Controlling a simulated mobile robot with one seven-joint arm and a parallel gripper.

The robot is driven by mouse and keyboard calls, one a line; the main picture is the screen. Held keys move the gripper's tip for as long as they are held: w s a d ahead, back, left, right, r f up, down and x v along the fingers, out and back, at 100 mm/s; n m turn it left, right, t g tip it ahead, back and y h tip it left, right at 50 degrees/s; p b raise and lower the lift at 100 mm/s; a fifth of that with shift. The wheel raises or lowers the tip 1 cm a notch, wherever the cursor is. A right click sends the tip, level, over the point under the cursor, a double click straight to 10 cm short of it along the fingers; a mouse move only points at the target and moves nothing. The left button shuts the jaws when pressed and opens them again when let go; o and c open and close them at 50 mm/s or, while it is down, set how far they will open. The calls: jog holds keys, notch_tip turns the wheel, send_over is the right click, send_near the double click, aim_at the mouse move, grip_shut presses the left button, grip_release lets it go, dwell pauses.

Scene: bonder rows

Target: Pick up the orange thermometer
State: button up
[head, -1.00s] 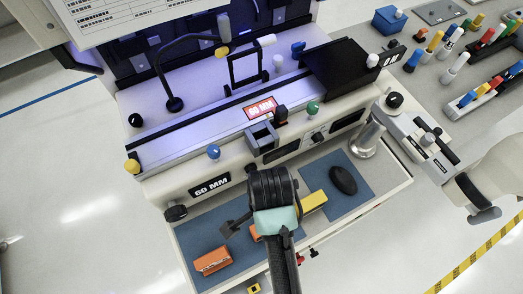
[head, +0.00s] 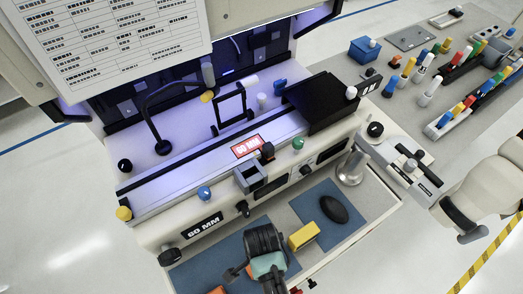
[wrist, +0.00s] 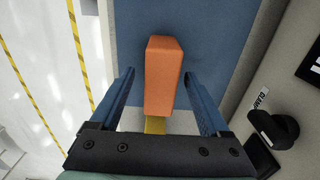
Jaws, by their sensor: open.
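An orange block-like thing (wrist: 163,75) lies on the blue mat in the wrist view, between and just beyond my finger tips. It seems untouched, with a gap on each side. I take it for the thermometer, but see no display or marking. In the head view a small patch of orange (head: 249,271) shows beside my gripper (head: 272,284), which mostly hides it. My gripper (wrist: 158,76) is open and empty.
A yellow block (head: 303,236) lies close by; part of it (wrist: 155,125) shows below the orange block. A black mouse (head: 334,209) lies on the right-hand mat. The machine front with knobs (head: 205,193) borders the tray. A knob (wrist: 275,128) stands right of my fingers.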

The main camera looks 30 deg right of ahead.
jog(key=shift+f, duration=1.35)
grip_shut()
